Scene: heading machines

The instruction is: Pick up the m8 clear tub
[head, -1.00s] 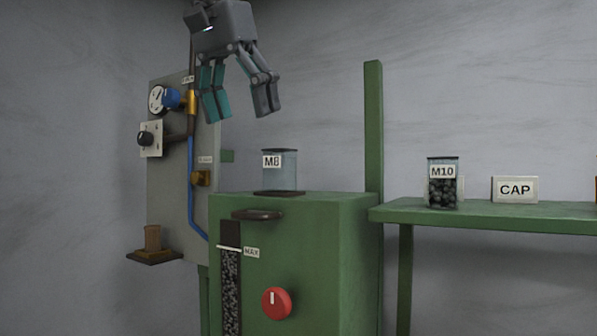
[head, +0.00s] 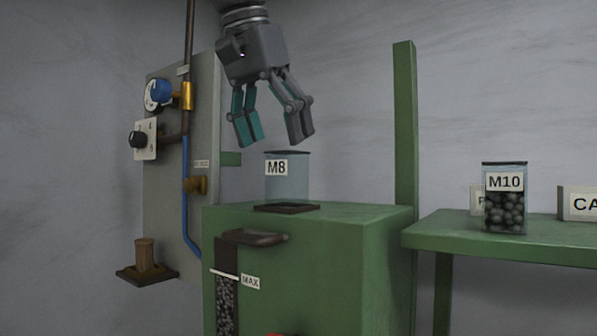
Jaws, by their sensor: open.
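The M8 clear tub (head: 290,184) stands upright on a dark pad (head: 287,207) on top of the green machine (head: 345,226). It is see-through, looks empty, and has a white M8 label on its upper left side. My gripper (head: 275,142) points down just above the tub, its fingers apart with nothing between them. The fingertips are close to the tub's rim in the picture; I cannot tell the exact depth gap.
A green shelf (head: 520,245) at right holds the M10 tub (head: 505,212) of dark balls and a CAP sign (head: 580,204). A green post (head: 405,130) rises behind the machine. A grey panel (head: 160,210) with gauge, valves and pipes stands at left.

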